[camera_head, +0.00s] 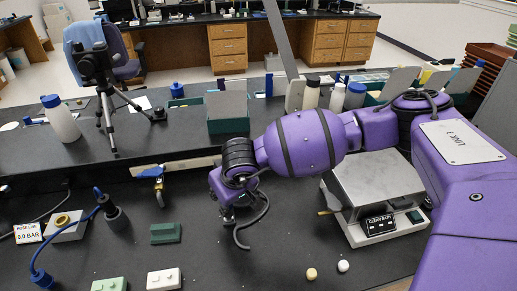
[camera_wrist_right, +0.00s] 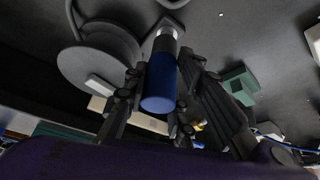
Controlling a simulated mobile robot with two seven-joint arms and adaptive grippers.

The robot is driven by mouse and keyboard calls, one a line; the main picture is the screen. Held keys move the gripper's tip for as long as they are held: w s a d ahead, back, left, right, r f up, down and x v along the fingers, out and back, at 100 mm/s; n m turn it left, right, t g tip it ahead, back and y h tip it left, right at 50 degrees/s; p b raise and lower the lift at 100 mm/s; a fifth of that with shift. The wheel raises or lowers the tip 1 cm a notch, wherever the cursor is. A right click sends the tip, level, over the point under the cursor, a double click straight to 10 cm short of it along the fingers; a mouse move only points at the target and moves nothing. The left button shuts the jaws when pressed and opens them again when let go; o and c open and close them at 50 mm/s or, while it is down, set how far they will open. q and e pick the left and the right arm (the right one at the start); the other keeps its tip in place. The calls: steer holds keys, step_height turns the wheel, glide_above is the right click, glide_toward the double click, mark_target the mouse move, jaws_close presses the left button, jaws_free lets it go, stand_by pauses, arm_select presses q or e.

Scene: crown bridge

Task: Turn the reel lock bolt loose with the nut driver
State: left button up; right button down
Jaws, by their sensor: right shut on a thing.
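My right gripper (camera_head: 232,200) hangs at the end of the purple arm, over the middle of the dark bench; its fingers are mostly hidden by the wrist in the head view. In the right wrist view my right gripper (camera_wrist_right: 160,105) has its fingers on either side of the blue handle of the nut driver (camera_wrist_right: 158,85), shut on it. The driver's silver end points away from the gripper. A grey round reel (camera_wrist_right: 95,58) is beside it on the left. I cannot make out the lock bolt or whether the driver touches it. My left gripper is not in view.
Small blocks lie front left, including a dark green one (camera_head: 165,233). A blue hose (camera_head: 52,255), a brass-ringed block (camera_head: 68,225) and a pressure sign (camera_head: 28,232) are at the left. The clean bath unit (camera_head: 375,190) stands at the right. A raised shelf runs behind.

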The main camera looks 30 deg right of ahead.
steer(key=shift+r, duration=0.65)
steer(key=shift+r+p, duration=0.5)
steer(key=shift+r, duration=0.1)
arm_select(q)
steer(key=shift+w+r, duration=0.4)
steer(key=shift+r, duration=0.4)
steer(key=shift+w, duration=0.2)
arm_select(e)
steer(key=shift+s+d, duration=0.35)
steer(key=shift+d, duration=0.15)
arm_select(q)
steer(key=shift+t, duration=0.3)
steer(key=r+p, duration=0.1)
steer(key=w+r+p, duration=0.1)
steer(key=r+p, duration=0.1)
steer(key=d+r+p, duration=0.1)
steer(key=p, duration=0.1)
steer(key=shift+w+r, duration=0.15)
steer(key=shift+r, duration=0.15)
arm_select(e)
steer(key=s+r+m, duration=0.1)
steer(key=s+r, duration=0.2)
steer(key=r, duration=0.6)
steer(key=s+r+m, duration=0.1)
steer(key=s+r, duration=0.3)
steer(key=r, duration=0.5)
steer(key=shift+a+r+h, duration=0.4)
steer(key=shift+a, duration=0.05)
